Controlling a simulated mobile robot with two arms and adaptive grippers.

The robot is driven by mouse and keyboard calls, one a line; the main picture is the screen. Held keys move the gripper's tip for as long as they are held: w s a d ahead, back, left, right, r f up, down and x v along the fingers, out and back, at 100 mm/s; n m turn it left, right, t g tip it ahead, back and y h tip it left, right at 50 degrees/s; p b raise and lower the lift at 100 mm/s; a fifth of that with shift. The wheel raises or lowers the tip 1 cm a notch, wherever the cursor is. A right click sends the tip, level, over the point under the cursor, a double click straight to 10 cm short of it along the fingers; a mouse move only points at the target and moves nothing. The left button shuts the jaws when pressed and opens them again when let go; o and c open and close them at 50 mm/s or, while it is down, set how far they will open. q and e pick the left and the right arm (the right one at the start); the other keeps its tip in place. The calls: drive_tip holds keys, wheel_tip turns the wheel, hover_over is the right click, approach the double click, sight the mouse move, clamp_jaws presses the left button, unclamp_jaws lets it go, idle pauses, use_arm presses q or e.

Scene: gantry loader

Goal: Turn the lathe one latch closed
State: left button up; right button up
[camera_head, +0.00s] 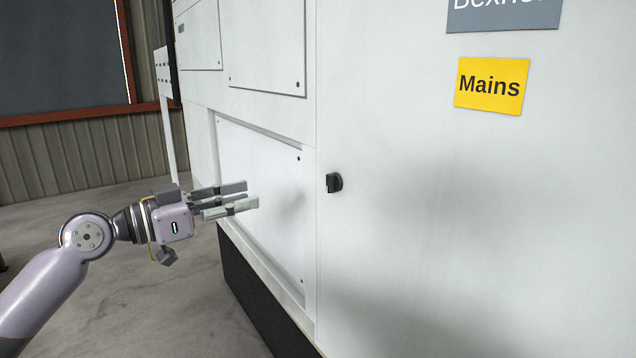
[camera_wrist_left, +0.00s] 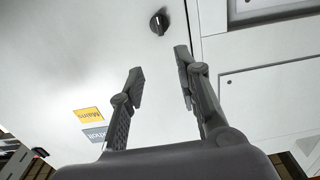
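The latch is a small black knob (camera_head: 334,182) on the white machine cabinet (camera_head: 400,260), to the left below a yellow "Mains" label. It also shows as a dark round knob with a lighter ridge in the left wrist view (camera_wrist_left: 159,21), beyond the fingertips. My left gripper (camera_head: 245,194) is left of the knob in the head view, apart from it. Its two fingers are spread with nothing between them, as the left wrist view (camera_wrist_left: 161,62) also shows. My right gripper is in neither view.
The yellow "Mains" label (camera_head: 491,86) and a grey sign (camera_head: 503,14) are on the cabinet front. Recessed panels (camera_head: 262,200) with screws cover the cabinet's left side. Concrete floor (camera_head: 150,300) is open at the left, with a corrugated wall (camera_head: 80,155) behind.

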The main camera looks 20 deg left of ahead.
sight(327, 178)
use_arm(q)
drive_tip(key=p+x, duration=0.8)
drive_tip(key=x, duration=0.8)
drive_tip(key=shift+w+r+p, duration=0.15)
drive_tip(key=shift+p, duration=0.15)
drive_tip(key=shift+w+d, duration=0.45)
drive_tip(key=shift+f, duration=0.2)
drive_tip(key=shift+c, duration=0.3)
clamp_jaws()
